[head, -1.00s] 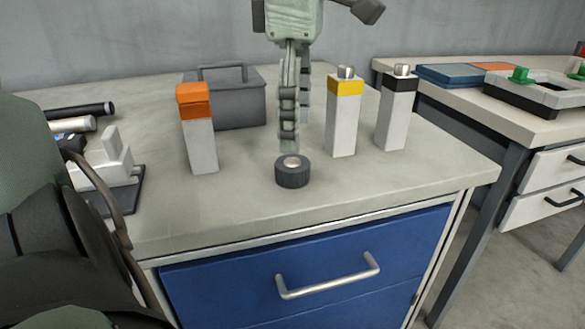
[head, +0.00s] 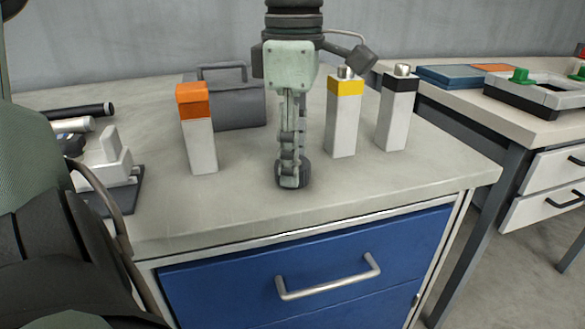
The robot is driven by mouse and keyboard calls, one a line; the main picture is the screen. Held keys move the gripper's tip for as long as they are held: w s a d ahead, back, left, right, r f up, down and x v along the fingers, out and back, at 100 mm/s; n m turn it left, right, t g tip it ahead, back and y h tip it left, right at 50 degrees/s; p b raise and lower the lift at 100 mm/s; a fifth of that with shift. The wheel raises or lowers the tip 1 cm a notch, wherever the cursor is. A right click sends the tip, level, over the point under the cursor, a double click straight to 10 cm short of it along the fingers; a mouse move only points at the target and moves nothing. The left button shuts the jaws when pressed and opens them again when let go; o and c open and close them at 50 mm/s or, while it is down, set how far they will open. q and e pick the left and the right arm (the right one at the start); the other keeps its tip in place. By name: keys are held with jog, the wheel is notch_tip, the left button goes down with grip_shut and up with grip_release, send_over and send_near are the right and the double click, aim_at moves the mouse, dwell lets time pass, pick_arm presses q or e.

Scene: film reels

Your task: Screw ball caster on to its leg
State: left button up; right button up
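The ball caster, a short dark ribbed cylinder (head: 306,175), stands on the grey tabletop near its front edge. The fingers largely cover it now, including the light metal top that showed earlier. My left gripper (head: 291,180) points straight down, with its fingertips at the caster. Its fingers are seen edge-on and overlap, so I cannot tell whether they are closed on it. White upright blocks stand nearby: one with an orange top (head: 201,140), one with a yellow band and metal cap (head: 344,120), one with a black band and metal cap (head: 395,115). Which leg belongs to the caster is unclear. My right gripper is not in view.
A grey toolbox (head: 238,105) stands behind the orange-topped block. Dark and silver tubes (head: 80,112) and a white fixture (head: 105,160) lie at the left. A second table (head: 540,125) with trays stands right. The front strip of the tabletop is clear.

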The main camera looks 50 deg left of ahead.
pick_arm(q)
jog(key=c, duration=0.5)
jog(key=shift+r, duration=0.1)
jog(key=shift+c, duration=0.2)
jog(key=shift+r, duration=0.3)
notch_tip(320, 180, up, 5)
jog(key=shift+f+p, duration=0.1)
jog(key=shift+p, duration=0.25)
jog(key=shift+r, duration=2.25)
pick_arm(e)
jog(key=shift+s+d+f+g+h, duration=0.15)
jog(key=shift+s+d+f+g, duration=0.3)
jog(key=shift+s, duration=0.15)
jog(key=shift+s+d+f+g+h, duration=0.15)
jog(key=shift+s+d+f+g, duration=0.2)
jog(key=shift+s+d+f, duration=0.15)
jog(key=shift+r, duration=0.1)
